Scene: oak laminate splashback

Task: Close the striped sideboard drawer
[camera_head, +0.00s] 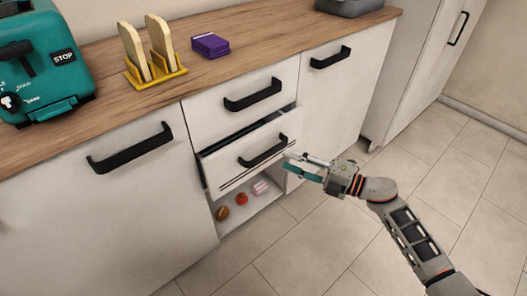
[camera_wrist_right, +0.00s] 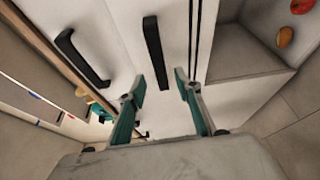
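The striped sideboard drawer (camera_head: 232,174) is the middle one of the sideboard in the head view. It stands partly pulled out, with a dark gap above its front and thin dark lines along its lower edge. Its black bar handle (camera_head: 264,153) faces me. My right gripper (camera_head: 303,167) is open just in front of the right end of the drawer front. In the right wrist view its two teal fingers (camera_wrist_right: 158,84) are spread apart, with the handle (camera_wrist_right: 152,50) just ahead of them; I cannot tell whether they touch it. My left gripper is out of view.
A closed drawer (camera_head: 240,100) sits above, and an open shelf (camera_head: 256,212) below holds small food items. Closed cabinet doors (camera_head: 100,215) flank the drawers. The wooden counter (camera_head: 105,98) carries a teal toaster (camera_head: 45,65), a yellow rack (camera_head: 157,76) and a purple box (camera_head: 210,45). The tiled floor at right is clear.

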